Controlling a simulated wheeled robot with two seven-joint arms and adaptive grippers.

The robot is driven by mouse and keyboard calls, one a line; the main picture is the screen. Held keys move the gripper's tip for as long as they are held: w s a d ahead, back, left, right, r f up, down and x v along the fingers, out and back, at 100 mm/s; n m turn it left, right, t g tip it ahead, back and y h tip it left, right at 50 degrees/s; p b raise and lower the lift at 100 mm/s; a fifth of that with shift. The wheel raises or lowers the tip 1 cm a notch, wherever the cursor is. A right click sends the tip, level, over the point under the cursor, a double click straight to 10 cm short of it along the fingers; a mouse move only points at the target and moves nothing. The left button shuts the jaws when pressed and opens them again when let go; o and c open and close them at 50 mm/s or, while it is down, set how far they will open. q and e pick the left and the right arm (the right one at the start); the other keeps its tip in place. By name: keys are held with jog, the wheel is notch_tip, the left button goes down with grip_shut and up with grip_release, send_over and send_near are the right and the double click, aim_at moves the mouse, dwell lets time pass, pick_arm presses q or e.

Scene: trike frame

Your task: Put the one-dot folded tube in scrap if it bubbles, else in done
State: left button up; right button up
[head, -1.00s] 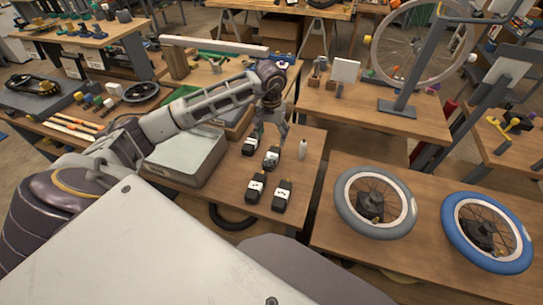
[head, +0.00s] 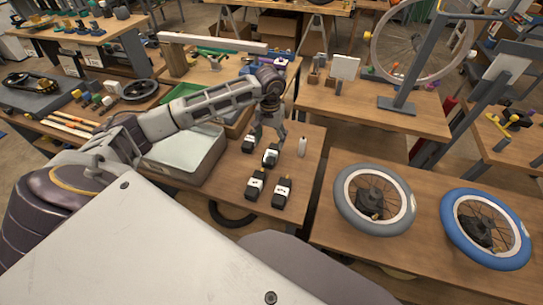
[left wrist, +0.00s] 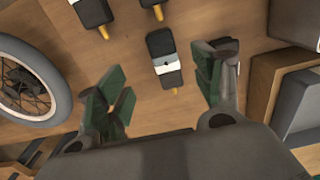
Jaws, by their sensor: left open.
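Several black folded tubes with white bands sit on the wooden bench, among them a far-left one (head: 249,144), a middle one (head: 271,156), and two nearer ones (head: 256,185) (head: 282,193). My left gripper (head: 270,137) is low over the far pair, open and empty. In the left wrist view its green-padded fingers (left wrist: 160,88) are wide apart. A black tube with a white band and yellow tip (left wrist: 166,62) lies ahead, between the finger lines and apart from them. The band carries a small dark mark; I cannot count its dots surely. My right gripper is out of view.
A grey metal tank (head: 187,155) with pale contents stands left of the tubes. A grey-tyred wheel (head: 347,218) and a blue-tyred wheel (head: 450,232) lie on the right bench. A truing stand (head: 403,103) is behind.

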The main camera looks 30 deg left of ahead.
aim_at(269, 157)
pick_arm(q)
notch_tip(269, 157, down, 4)
jog(key=shift+r, duration=0.2)
jog(key=shift+f, duration=1.1)
jog(key=shift+a+f+p, duration=0.15)
jog(key=shift+f+p, duration=0.15)
jog(key=shift+f, duration=0.4)
jog(key=shift+a+f, duration=0.1)
jog(key=shift+f, duration=0.8)
jog(key=shift+w+f, duration=0.1)
jog(key=shift+f, duration=0.65)
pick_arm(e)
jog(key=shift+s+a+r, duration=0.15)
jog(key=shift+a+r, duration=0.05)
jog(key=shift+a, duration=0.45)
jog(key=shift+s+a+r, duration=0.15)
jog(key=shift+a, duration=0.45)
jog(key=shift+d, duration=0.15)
